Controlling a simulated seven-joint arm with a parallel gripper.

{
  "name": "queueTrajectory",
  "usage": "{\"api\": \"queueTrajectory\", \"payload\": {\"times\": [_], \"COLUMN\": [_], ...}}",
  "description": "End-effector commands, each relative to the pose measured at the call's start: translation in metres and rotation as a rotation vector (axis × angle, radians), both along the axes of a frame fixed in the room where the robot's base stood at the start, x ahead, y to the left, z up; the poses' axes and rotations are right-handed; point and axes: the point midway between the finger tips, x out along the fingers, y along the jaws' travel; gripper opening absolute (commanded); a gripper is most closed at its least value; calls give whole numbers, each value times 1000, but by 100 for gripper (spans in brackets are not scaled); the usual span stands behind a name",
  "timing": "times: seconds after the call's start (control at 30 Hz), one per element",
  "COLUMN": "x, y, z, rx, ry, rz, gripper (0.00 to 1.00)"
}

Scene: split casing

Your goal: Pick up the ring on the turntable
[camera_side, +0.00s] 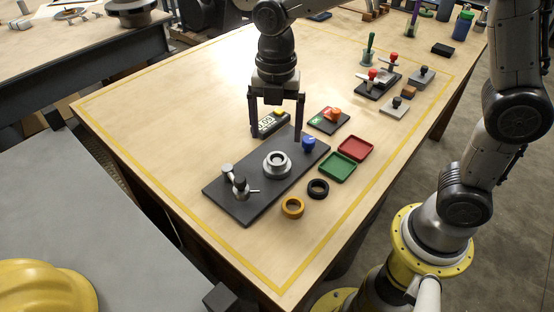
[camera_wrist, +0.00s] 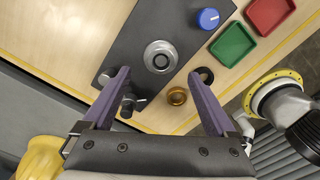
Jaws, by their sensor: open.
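The turntable (camera_side: 277,169) is a round silver piece on a dark grey base plate (camera_side: 225,201); it also shows in the wrist view (camera_wrist: 160,62). A ring-shaped silver rim sits on it around a dark centre; I cannot tell whether this is a separate ring. An orange-brown ring (camera_side: 292,207) and a black ring (camera_side: 318,188) lie on the table beside the plate. In the wrist view they show as the brass ring (camera_wrist: 177,96) and the black ring (camera_wrist: 205,75). My gripper (camera_side: 277,132) is open and empty, above the far side of the plate, with its fingers apart.
A blue knob (camera_side: 308,144) and a metal clamp (camera_side: 240,186) stand on the plate. A green tray (camera_side: 338,167) and a red tray (camera_side: 356,148) lie to the right. A small display (camera_side: 270,124) and a switch box (camera_side: 329,120) stand behind. The table's left side is clear.

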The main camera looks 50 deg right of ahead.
Motion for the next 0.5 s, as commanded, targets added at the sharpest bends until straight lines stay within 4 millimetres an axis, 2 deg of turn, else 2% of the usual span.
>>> {"api": "queueTrajectory", "payload": {"times": [0.27, 0.5], "x": [-2, -4], "y": [0, 2], "z": [-21, -54], "rx": [-1, -1], "ry": [3, 3], "rz": [0, -1], "gripper": [92, 92]}}
